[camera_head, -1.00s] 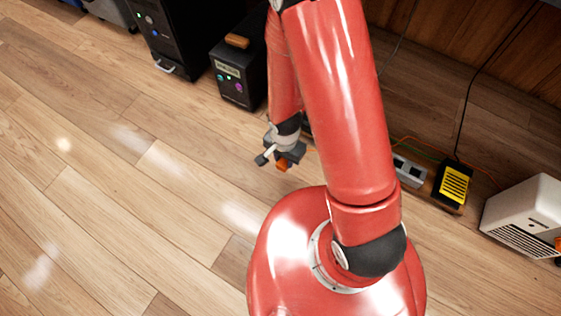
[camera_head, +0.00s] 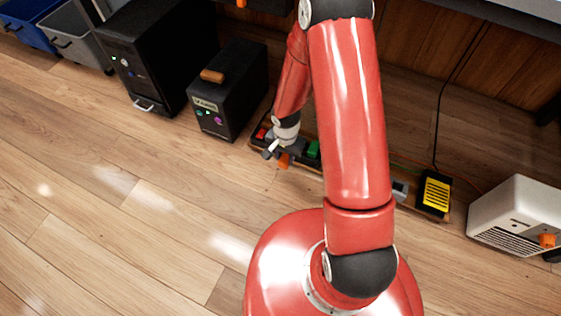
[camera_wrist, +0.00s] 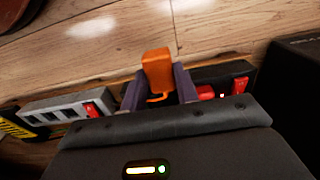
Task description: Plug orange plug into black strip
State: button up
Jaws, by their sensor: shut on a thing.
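The orange plug (camera_head: 284,160) is held in my gripper (camera_head: 279,154), low over the front edge of the strips' wooden board. In the wrist view the orange plug (camera_wrist: 156,68) sits between the two fingers of my gripper (camera_wrist: 159,88), with a bit of orange cord below it. The black strip (camera_wrist: 228,72) lies just right of the fingers there, with a red switch and a red part on it; part is hidden behind my gripper. In the head view my gripper and arm cover part of it. I cannot tell whether the plug touches it.
A grey strip (camera_wrist: 66,109) with a red switch lies on the left in the wrist view. A yellow-black device (camera_head: 434,192) and a white unit (camera_head: 515,215) stand right in the head view. A black box (camera_head: 228,90) stands behind left. The front floor is clear.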

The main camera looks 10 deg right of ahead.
jog(key=w+d+p, duration=0.1)
jog(key=w+d, duration=0.4)
jog(key=w, duration=0.2)
jog(key=shift+w+d+p, duration=0.35)
jog(key=shift+w+p, duration=0.05)
jog(key=shift+f, duration=0.1)
dwell(0.6)
jog(key=shift+f+b, duration=1.35)
jog(key=shift+f, duration=0.2)
dwell(0.6)
jog(key=o, duration=1.2)
notch_tip(320, 180, up, 8)
jog(key=shift+f+p, duration=0.1)
jog(key=shift+p, duration=0.8)
